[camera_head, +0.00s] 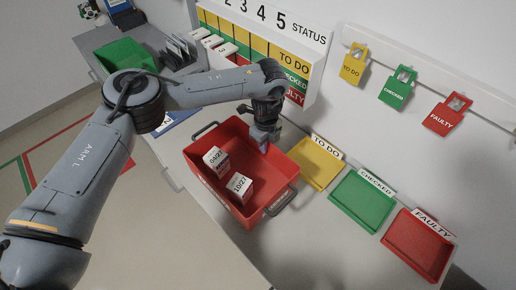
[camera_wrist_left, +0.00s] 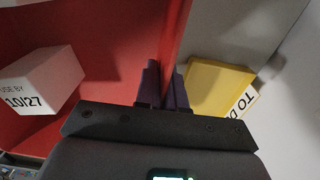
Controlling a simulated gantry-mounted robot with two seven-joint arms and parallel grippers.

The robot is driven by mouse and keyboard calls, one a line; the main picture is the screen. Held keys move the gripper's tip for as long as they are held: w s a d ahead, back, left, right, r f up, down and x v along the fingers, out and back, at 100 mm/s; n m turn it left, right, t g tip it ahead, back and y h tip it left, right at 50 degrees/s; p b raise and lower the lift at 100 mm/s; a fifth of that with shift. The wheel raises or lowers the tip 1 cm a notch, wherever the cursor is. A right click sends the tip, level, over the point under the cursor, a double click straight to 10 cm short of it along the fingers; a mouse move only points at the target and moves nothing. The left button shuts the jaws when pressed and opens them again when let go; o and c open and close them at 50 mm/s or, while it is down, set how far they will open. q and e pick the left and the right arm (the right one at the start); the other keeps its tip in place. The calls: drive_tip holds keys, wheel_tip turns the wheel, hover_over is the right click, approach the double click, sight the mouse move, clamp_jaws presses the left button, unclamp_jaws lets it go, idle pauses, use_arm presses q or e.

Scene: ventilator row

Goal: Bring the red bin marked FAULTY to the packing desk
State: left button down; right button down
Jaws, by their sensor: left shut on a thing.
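The red bin (camera_head: 262,175) stands on the grey worktop in the head view, with dark handles at its ends. Any writing on its near side is too small to read. Two white boxes, marked 04/27 (camera_head: 216,161) and 10/27 (camera_head: 240,187), are inside it. My left gripper (camera_head: 264,143) is at the bin's far wall. In the left wrist view its fingers (camera_wrist_left: 165,87) are on either side of the thin red wall (camera_wrist_left: 178,30), shut on it. Whether the bin is lifted is not clear. My right gripper is out of view.
Yellow TO DO (camera_head: 318,164), green CHECKED (camera_head: 362,200) and red FAULTY (camera_head: 418,246) trays lie right of the bin. Matching tags hang on the wall rail (camera_head: 455,95). A status board (camera_head: 262,45) stands behind. A green bin (camera_head: 124,57) is back left. Open floor lies left.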

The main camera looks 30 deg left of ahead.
sight(258, 154)
use_arm(q)
drive_tip(key=a+f, duration=0.1)
drive_tip(key=a, duration=0.2)
drive_tip(key=shift+w+f, duration=0.1)
drive_tip(key=shift+f, duration=0.25)
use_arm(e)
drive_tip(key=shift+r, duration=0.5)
use_arm(q)
drive_tip(key=shift+f+p, duration=0.85)
drive_tip(key=shift+f, duration=0.7)
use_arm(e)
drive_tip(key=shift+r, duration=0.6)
use_arm(q)
drive_tip(key=shift+f, duration=0.5)
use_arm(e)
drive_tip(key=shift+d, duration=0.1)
use_arm(q)
drive_tip(key=shift+f, duration=0.1)
drive_tip(key=c, duration=1.2)
unclamp_jaws()
drive_tip(key=shift+c, duration=0.2)
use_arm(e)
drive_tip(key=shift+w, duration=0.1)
